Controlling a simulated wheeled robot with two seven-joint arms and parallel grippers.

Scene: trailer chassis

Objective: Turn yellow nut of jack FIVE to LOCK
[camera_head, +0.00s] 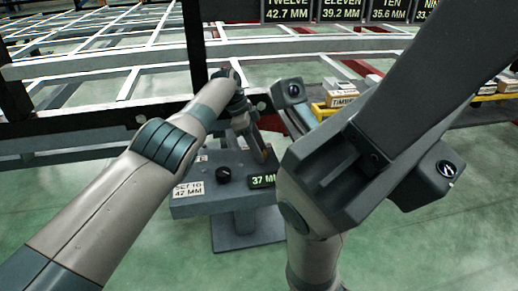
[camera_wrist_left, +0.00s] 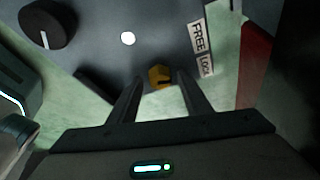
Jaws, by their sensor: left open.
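The small yellow nut (camera_wrist_left: 159,76) sits on the grey jack panel (camera_wrist_left: 100,70) in the left wrist view, with a dark mark on its face. The FREE label (camera_wrist_left: 198,36) and the LOCK label (camera_wrist_left: 205,65) are to its right, LOCK being nearer the gripper. My left gripper (camera_wrist_left: 158,88) is open, its two fingers on either side of the nut's near end; I cannot tell whether they touch it. In the head view my left gripper (camera_head: 263,150) is over the jack's top (camera_head: 195,210), and the nut is hidden there. My right gripper cannot be made out.
A black knob (camera_head: 222,174) and a 37 MM display (camera_head: 263,181) are on the jack, with a 47 MM label (camera_head: 188,189) at its corner. The trailer frame (camera_head: 90,120) runs behind. Yellow trays with boxes (camera_head: 340,95) stand at right. My right arm fills the right foreground.

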